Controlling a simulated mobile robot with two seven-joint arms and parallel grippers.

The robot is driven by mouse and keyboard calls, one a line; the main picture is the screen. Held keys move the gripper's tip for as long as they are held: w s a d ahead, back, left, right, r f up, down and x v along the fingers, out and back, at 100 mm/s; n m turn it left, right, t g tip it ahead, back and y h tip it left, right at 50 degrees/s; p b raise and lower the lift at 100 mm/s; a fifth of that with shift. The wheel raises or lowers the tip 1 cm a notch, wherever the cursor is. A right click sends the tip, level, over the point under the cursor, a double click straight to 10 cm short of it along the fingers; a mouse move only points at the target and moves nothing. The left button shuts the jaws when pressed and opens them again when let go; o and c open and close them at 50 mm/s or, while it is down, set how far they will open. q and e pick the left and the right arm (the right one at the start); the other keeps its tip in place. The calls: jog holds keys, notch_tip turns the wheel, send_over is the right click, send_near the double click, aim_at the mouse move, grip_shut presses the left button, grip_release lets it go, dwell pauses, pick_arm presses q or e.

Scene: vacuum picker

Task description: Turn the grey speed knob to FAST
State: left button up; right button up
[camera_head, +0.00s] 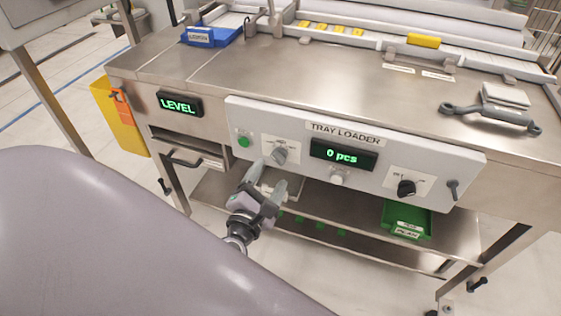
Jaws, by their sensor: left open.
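The grey speed knob (279,155) sits on a white label plate at the left part of the light grey TRAY LOADER panel (300,117). Its label text is too small to read, so its setting cannot be told. My left gripper (268,178) is open and empty, just below and in front of the grey knob. Its two fingers point up toward the panel, and the knob shows above them. I cannot tell if a finger touches it. My right gripper is not in view.
The panel also has a green button (243,141), a "0 pcs" display (343,154), a small pale knob (337,179), a black knob (406,188) and a grey lever (453,189). A green bin (407,220) stands on the lower shelf. A LEVEL display (179,104) is at left.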

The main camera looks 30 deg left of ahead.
aim_at(278, 160)
pick_arm(q)
jog(key=shift+x, duration=3)
jog(key=shift+c, duration=0.3)
jog(key=shift+d, duration=0.1)
jog(key=c, duration=1)
